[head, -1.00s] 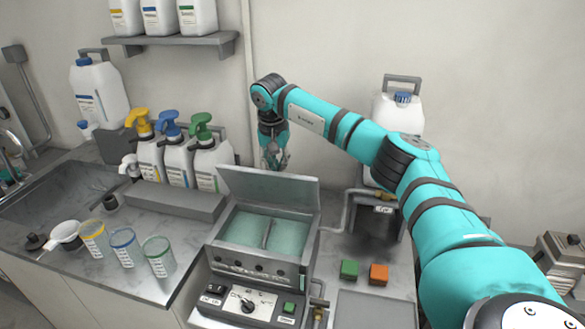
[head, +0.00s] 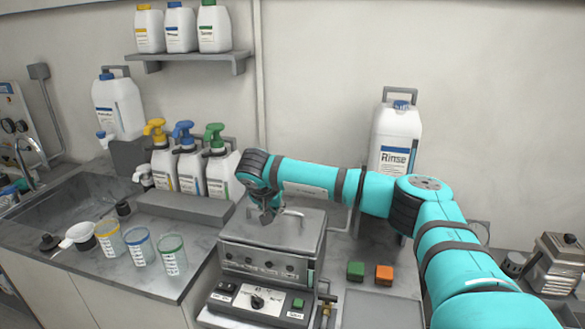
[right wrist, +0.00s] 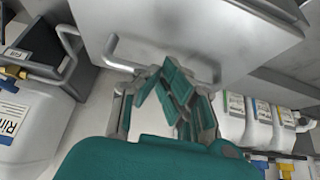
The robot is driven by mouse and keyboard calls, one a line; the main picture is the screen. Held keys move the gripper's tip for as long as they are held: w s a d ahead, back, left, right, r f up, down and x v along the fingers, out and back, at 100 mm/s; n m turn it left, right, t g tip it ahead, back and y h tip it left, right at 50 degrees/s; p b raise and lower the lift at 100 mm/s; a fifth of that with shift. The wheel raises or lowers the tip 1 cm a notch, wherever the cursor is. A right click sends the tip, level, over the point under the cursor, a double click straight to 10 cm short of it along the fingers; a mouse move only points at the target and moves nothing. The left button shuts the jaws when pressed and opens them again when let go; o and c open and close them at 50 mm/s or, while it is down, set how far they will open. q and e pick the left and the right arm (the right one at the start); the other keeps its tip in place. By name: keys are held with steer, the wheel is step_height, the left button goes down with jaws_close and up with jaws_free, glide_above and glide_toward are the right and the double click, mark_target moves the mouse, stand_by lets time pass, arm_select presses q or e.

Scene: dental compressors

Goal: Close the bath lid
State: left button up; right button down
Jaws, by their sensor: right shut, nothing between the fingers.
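The bath (head: 270,262) is a grey metal box on the counter. Its lid (head: 300,232) lies down flat over the top, and no liquid shows. My right gripper (head: 267,216) is at the lid's top, over its left rear part, with its fingers shut and empty. In the right wrist view the shut fingers (right wrist: 177,88) are in front of the lid (right wrist: 185,30) and its bar handle (right wrist: 112,52); whether they touch it I cannot tell. My left gripper is not in view.
The control box (head: 258,303) stands in front of the bath. Green (head: 355,271) and orange (head: 384,274) blocks lie to the right. Pump bottles (head: 190,168) stand behind left, cups (head: 140,246) at left. A Rinse jug (head: 396,140) stands behind my right arm.

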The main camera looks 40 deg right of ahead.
mark_target(275, 230)
steer(key=shift+s+a+f+b, duration=0.2)
steer(key=shift+f, duration=0.3)
steer(key=shift+s+a+f+b, duration=0.15)
steer(key=shift+a+f+b, duration=0.05)
steer(key=shift+f, duration=0.3)
steer(key=shift+s+a+f+b, duration=0.15)
steer(key=shift+f+b, duration=0.1)
steer(key=shift+f, duration=0.25)
steer(key=shift+s+a+f+b, duration=0.1)
steer(key=shift+f+b, duration=0.1)
steer(key=shift+f, duration=0.25)
steer(key=shift+a+f, duration=0.1)
steer(key=shift+f, duration=0.05)
